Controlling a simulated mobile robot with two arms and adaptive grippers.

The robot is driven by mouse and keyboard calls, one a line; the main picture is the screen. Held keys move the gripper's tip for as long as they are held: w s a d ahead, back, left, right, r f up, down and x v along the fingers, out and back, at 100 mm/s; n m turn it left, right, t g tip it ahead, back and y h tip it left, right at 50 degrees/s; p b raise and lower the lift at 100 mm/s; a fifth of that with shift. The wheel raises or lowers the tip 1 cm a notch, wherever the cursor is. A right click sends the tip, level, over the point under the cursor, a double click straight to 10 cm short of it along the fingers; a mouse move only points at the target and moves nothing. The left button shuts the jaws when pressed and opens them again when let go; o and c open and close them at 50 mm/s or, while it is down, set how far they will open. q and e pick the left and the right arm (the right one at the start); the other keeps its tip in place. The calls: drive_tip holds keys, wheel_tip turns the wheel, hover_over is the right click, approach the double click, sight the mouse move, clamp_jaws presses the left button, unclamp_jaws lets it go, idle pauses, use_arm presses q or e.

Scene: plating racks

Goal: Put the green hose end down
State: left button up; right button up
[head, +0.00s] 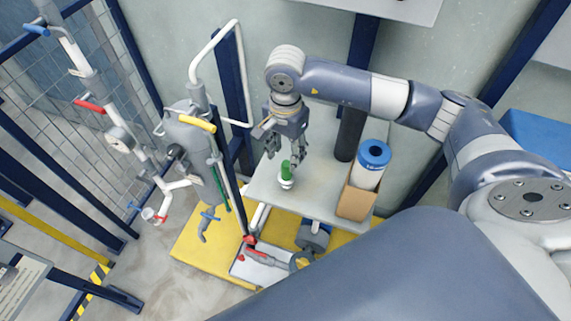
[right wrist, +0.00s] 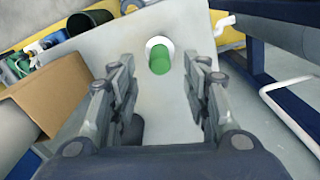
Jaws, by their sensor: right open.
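The green hose end (head: 286,170) stands upright on a light grey shelf (head: 317,203), with a pale round base under it. It also shows in the right wrist view (right wrist: 159,61), between and beyond the fingers. My right gripper (head: 285,158) hangs just above the hose end in the head view, pointing down. Its two fingers are apart in the right wrist view (right wrist: 166,108), with nothing between the tips, and the hose end looks clear of them. My left gripper is not in view.
A cardboard box (head: 355,200) holding a white roll with a blue cap (head: 375,154) stands at the shelf's right. A grey tank (head: 194,150) with pipes and a yellow handle stands left. Blue posts rise behind. A yellow platform (head: 200,243) lies below.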

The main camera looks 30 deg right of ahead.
wheel_tip(320, 180, up, 6)
drive_tip(key=b, duration=0.1)
drive_tip(key=shift+r, duration=0.25)
drive_tip(key=shift+f, duration=0.1)
idle(0.3)
